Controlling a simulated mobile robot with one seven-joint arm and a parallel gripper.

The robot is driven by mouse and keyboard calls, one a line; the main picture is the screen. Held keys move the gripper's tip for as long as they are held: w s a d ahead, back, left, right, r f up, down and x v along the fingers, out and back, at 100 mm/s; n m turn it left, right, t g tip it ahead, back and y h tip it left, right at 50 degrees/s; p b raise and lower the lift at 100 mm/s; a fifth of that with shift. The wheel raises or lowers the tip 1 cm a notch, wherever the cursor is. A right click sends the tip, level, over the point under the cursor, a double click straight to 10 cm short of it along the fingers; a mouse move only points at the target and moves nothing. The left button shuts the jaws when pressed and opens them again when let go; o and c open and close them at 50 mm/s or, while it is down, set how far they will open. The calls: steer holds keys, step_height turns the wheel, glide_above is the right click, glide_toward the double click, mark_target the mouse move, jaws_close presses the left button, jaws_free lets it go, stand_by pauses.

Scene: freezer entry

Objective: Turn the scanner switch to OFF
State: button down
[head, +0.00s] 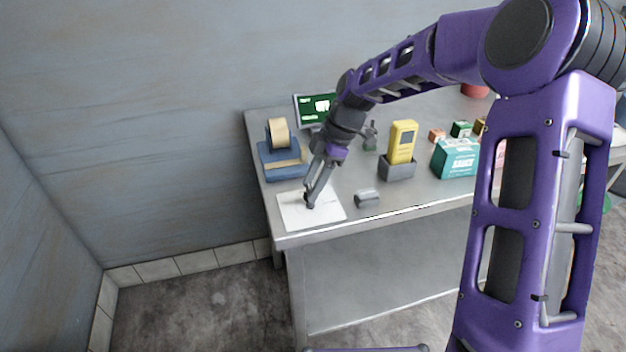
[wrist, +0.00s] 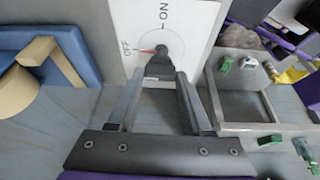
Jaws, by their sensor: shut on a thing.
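The scanner switch is a dark knob (wrist: 160,64) on a white plate (wrist: 196,18) marked ON and OFF. The plate (head: 332,212) lies at the front left of the metal table in the head view. In the wrist view the red pointer (wrist: 148,50) points left, to the OFF mark. My gripper (wrist: 160,76) is shut on the knob, one finger on each side.
A blue tape dispenser (head: 270,163) stands behind the plate, below a small screen (head: 303,112). A small grey block (head: 367,199) lies right of the plate. A yellow handheld device (head: 402,140) stands in a grey holder (head: 397,172), with a teal box (head: 455,160) beyond it.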

steer(key=shift+n, duration=0.3)
stand_by(0.4)
steer(key=shift+c, duration=1.6)
jaws_free()
steer(key=shift+r, duration=0.1)
steer(key=p+v, duration=0.2)
steer(key=v, duration=1.5)
steer(key=shift+w+a+r, duration=0.1)
steer(key=shift+w, duration=0.05)
